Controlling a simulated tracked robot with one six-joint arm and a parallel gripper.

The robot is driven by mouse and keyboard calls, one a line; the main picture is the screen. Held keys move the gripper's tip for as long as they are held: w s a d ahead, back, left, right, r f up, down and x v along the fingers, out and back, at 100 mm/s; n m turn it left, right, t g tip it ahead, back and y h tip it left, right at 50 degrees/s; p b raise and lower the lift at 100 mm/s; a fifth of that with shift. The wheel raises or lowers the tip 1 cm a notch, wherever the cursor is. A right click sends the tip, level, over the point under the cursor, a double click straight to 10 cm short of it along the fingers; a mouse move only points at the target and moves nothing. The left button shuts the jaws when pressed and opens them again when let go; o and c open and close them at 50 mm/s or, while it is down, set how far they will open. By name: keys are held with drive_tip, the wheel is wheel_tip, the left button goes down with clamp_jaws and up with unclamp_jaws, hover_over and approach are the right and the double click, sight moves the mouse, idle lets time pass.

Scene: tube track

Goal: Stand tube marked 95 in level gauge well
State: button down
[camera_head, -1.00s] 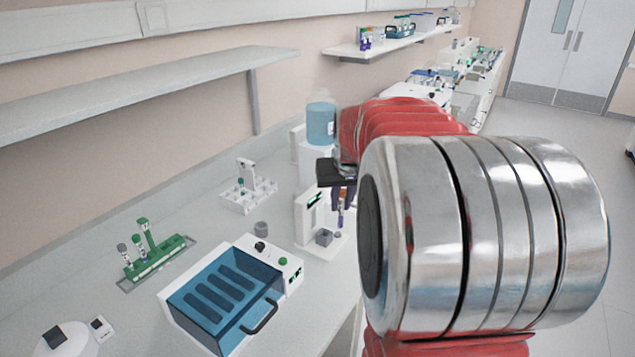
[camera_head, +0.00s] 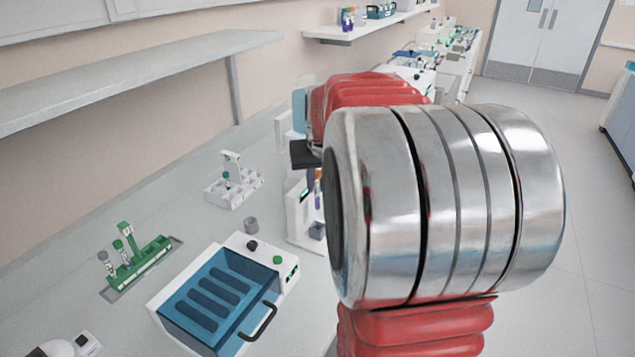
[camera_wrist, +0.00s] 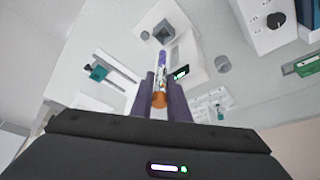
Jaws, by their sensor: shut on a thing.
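My gripper (camera_wrist: 161,95) is shut on a slim tube (camera_wrist: 160,80) with an orange end near the wrist camera and a purple end pointing away. The tube also shows in the head view (camera_head: 318,189), roughly upright. No number on it is legible. The level gauge is a white stand (camera_head: 299,212) with a green display (camera_wrist: 181,73). Its grey square block (camera_head: 317,231) has a dark hollow on top and shows beyond the tube's far end in the wrist view (camera_wrist: 164,32). The tube appears above the block and apart from it. My arm hides part of the gauge.
A grey cup (camera_head: 251,226) stands left of the gauge. A blue-lidded box (camera_head: 215,295) with a handle is in front. A green rack (camera_head: 145,262) with tubes and a white rack (camera_head: 235,190) stand further left. A shelf (camera_head: 140,75) runs above the bench.

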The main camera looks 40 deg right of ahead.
sight(317, 208)
drive_tip(key=shift+f, duration=2.25)
drive_tip(key=shift+s+f, duration=0.1)
drive_tip(key=shift+f, duration=0.2)
drive_tip(key=shift+s+a+f, duration=0.15)
drive_tip(key=shift+a+f, duration=0.05)
drive_tip(key=shift+f, duration=0.4)
drive_tip(key=shift+w+f, duration=0.15)
drive_tip(key=shift+w, duration=0.05)
drive_tip(key=shift+w+d+r, duration=0.1)
drive_tip(key=shift+d+r, duration=0.05)
drive_tip(key=shift+r, duration=0.45)
drive_tip(key=shift+w+d+r, duration=0.1)
drive_tip(key=shift+r, duration=0.45)
drive_tip(key=shift+s+a+f, duration=0.15)
drive_tip(key=shift+s+f, duration=0.1)
drive_tip(key=shift+f, duration=0.25)
drive_tip(key=shift+f, duration=1.3)
idle(1.3)
